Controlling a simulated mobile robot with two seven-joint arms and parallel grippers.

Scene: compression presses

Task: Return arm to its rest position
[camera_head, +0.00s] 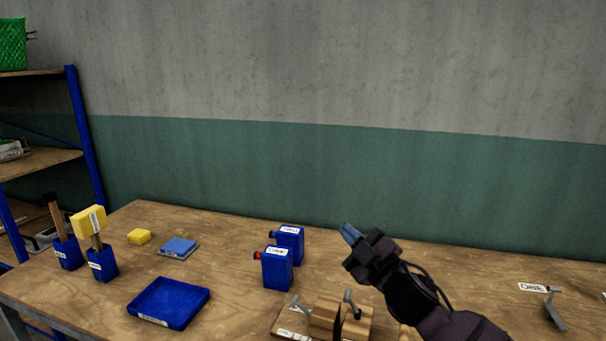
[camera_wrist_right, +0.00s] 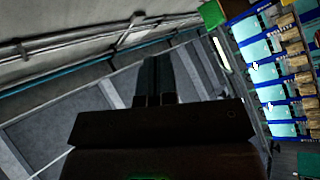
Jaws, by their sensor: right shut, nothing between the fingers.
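My right gripper (camera_head: 350,233) is at the middle right of the head view, raised above the workbench with its fingers pointing up and to the left. Its blue fingers are shut and hold nothing. In the right wrist view the shut fingers (camera_wrist_right: 157,80) point away from the bench, toward the upper wall and ceiling area. My left gripper is not in the head view.
The wooden workbench (camera_head: 235,285) carries two blue containers (camera_head: 277,270), a blue tray (camera_head: 168,303), a wooden clamp device (camera_head: 325,318), a yellow block (camera_head: 139,237) and blue holders (camera_head: 103,264). A metal lever (camera_head: 555,312) is at right. A shelf (camera_head: 50,160) stands at left.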

